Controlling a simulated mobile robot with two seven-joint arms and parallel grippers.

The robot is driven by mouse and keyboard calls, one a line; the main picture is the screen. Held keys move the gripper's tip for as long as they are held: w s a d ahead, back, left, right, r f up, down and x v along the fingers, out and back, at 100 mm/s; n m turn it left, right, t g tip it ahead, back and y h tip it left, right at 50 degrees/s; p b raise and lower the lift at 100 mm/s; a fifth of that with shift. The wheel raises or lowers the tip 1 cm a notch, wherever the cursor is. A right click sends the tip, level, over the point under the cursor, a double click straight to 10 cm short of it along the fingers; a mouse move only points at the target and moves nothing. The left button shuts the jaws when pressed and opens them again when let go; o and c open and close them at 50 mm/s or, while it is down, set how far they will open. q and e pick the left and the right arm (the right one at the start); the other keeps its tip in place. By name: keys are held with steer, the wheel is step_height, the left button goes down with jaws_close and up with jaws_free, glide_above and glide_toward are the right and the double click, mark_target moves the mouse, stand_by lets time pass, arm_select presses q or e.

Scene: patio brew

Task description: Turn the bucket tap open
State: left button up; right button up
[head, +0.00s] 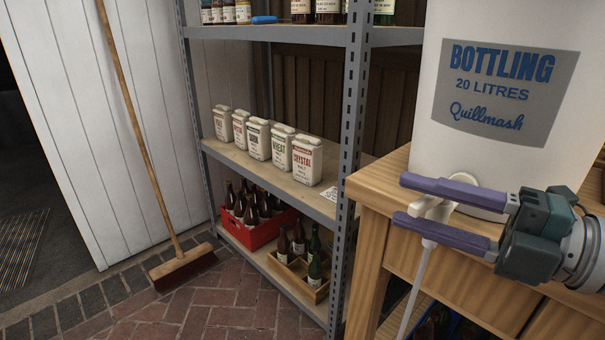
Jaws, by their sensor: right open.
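A white bottling bucket (485,155) with a grey "Bottling 20 litres" label stands on a wooden bench (400,178) at the right. Its white tap (437,210) sticks out low on the bucket's front, with a thin pale tube (416,285) hanging down below it. My right gripper (418,200) comes in from the right with its two purple fingers apart. The fingers lie one above and one below the tap in the picture, and partly hide it. I cannot tell whether they touch it. My left gripper is out of view.
A grey metal shelf unit (355,120) left of the bench holds white tins (258,140), a red crate (258,233) of bottles and a wooden crate (292,272) of bottles. A broom (183,265) leans on the white wall. The brick floor (205,310) is clear at front left.

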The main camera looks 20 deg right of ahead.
steer(key=v, duration=0.6)
steer(key=shift+s+d, duration=0.25)
